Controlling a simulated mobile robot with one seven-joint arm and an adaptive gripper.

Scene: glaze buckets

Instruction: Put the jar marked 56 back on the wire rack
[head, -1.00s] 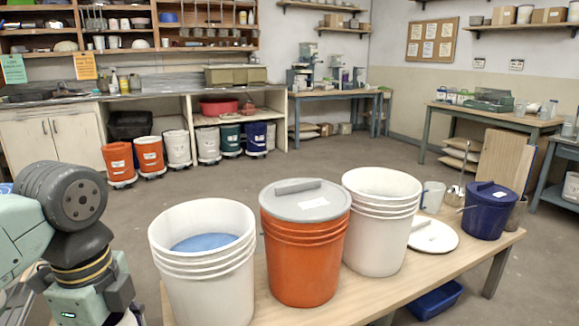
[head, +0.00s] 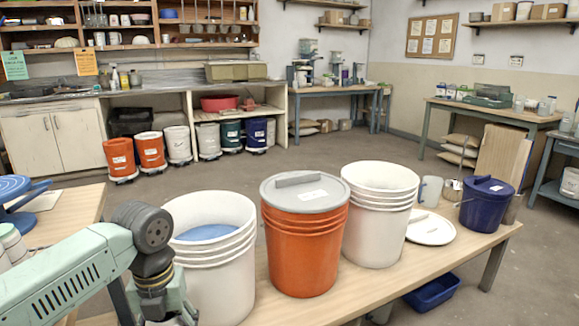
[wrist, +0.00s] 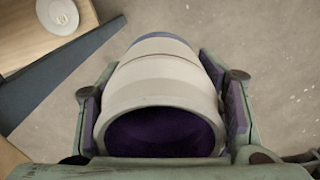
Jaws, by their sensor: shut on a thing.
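My gripper (wrist: 162,108) is shut on a cream-white jar (wrist: 160,80), with a finger on each side of it in the wrist view. The jar's open mouth faces the camera and shows a dark purple inside. Its far end has a blue-grey band. No number shows on the side I see, so I cannot read its mark. Floor shows beyond the jar. In the head view only my arm shows at the lower left; the fingers and jar are out of view there. I cannot make out a wire rack in either view.
A long table (head: 400,285) holds a white bucket (head: 215,280), an orange lidded bucket (head: 303,245), another white bucket (head: 378,225), a white lid (head: 432,229) and a blue bucket (head: 487,207). A second table (head: 75,212) is at the left. Open floor lies behind.

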